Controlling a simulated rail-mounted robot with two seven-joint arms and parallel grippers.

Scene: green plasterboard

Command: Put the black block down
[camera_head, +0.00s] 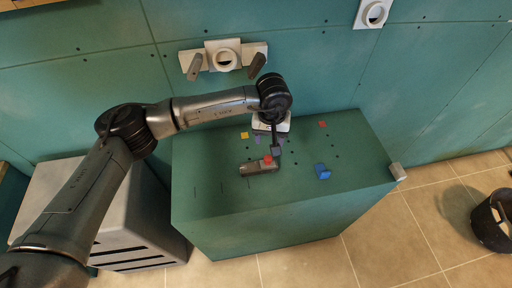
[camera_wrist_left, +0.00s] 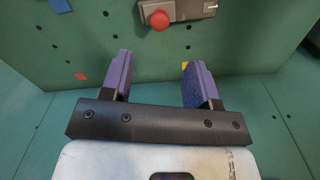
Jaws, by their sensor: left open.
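My left gripper (camera_head: 270,146) is over the back part of the green box top, near the wall. In the left wrist view its two purple-padded fingers (camera_wrist_left: 157,72) stand wide apart with nothing between them. I cannot make out a black block in either view; the gripper and arm hide part of the box top in the head view. My right gripper is not in view.
The green box (camera_head: 225,195) carries a grey bar (camera_head: 256,168) with a red button (camera_head: 268,160), a blue piece (camera_head: 322,171), and yellow (camera_head: 244,135) and red (camera_head: 322,124) squares. A white fixture (camera_head: 224,57) is on the wall. A black bin (camera_head: 490,222) stands right.

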